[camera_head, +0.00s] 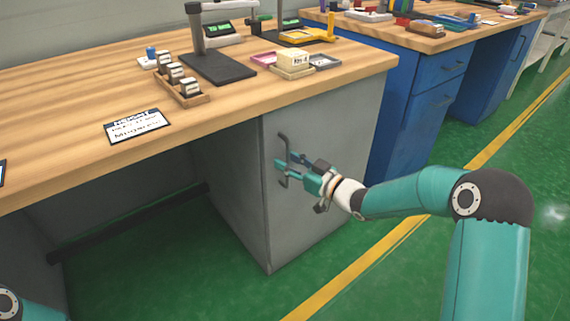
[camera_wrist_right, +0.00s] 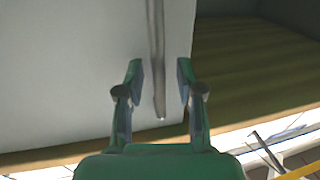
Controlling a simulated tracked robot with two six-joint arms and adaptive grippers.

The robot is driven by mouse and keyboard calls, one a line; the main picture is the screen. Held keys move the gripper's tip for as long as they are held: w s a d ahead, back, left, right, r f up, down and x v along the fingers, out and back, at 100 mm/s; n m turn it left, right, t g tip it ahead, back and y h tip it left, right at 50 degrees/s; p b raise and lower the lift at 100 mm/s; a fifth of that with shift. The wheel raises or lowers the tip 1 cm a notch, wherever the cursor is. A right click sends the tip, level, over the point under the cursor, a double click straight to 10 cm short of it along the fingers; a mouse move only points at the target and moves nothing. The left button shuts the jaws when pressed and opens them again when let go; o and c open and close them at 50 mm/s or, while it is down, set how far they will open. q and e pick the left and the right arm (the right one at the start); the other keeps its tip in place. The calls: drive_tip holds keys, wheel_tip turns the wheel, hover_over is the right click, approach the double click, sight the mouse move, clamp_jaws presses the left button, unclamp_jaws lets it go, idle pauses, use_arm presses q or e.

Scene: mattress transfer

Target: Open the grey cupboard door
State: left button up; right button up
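The grey cupboard door (camera_head: 335,135) is the front of the grey cabinet under the wooden bench, and it looks shut. Its dark bar handle (camera_head: 284,148) stands upright near the door's left edge. My right gripper (camera_head: 286,161) is at the handle, its fingers level with the bar. In the right wrist view the handle (camera_wrist_right: 156,50) runs down between the two open fingers (camera_wrist_right: 160,84), with a gap on each side. My left gripper is out of view; only a bit of my left arm shows at the bottom left of the head view.
The wooden bench top (camera_head: 70,105) overhangs the cabinet and carries a sign (camera_head: 137,126), a wooden rack (camera_head: 183,91) and trays. Blue drawers (camera_head: 432,110) stand to the right, beyond a gap. The green floor (camera_head: 400,265) in front is clear, with a yellow line.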

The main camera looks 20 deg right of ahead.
drive_tip(key=shift+w+a, duration=0.1)
drive_tip(key=shift+w, duration=0.05)
drive_tip(key=shift+c, duration=0.2)
clamp_jaws()
